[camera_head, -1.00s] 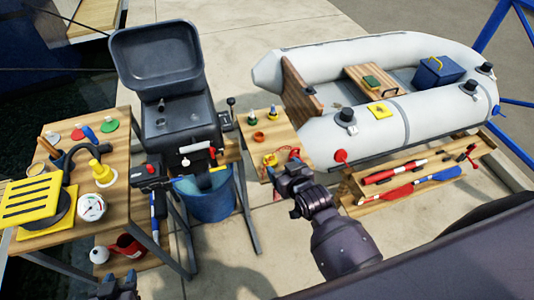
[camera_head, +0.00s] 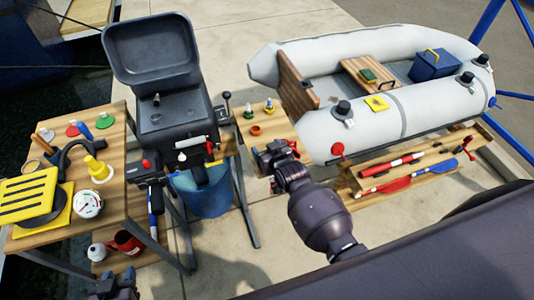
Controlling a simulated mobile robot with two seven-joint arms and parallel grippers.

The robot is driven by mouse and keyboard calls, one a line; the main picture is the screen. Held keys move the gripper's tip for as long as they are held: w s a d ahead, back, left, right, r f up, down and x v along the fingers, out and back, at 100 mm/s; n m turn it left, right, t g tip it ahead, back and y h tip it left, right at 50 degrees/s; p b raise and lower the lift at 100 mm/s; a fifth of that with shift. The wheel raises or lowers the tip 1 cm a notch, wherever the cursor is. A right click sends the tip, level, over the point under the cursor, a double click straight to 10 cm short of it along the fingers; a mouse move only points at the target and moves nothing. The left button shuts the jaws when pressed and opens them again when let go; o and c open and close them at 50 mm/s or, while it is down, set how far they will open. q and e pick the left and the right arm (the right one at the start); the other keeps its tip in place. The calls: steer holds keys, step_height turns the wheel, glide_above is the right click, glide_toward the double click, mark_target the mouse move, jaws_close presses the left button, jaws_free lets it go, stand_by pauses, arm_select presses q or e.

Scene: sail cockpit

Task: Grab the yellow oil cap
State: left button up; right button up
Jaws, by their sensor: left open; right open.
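My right gripper (camera_head: 272,154) is over the front of the small wooden stand (camera_head: 262,119) beside the outboard motor. It is open, and its fingers hide the spot where a small yellow item showed earlier; I cannot tell if it is touching anything. A small yellow part (camera_head: 214,163) shows low on the front of the dark motor (camera_head: 178,125); I cannot tell whether either yellow piece is the oil cap. A red item (camera_head: 293,148) shows just right of the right gripper. My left gripper (camera_head: 116,284) is open at the bottom left, partly cut off by the frame edge.
The left bench (camera_head: 113,200) holds a yellow funnel-like piece (camera_head: 96,168), a gauge (camera_head: 88,204) and a yellow slotted plate (camera_head: 28,198). A blue bucket (camera_head: 208,193) stands under the motor. A grey dinghy (camera_head: 370,125) and a paddle rack lie right.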

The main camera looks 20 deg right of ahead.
steer(key=c, duration=0.9)
steer(key=shift+c, duration=0.9)
steer(key=shift+f, duration=0.1)
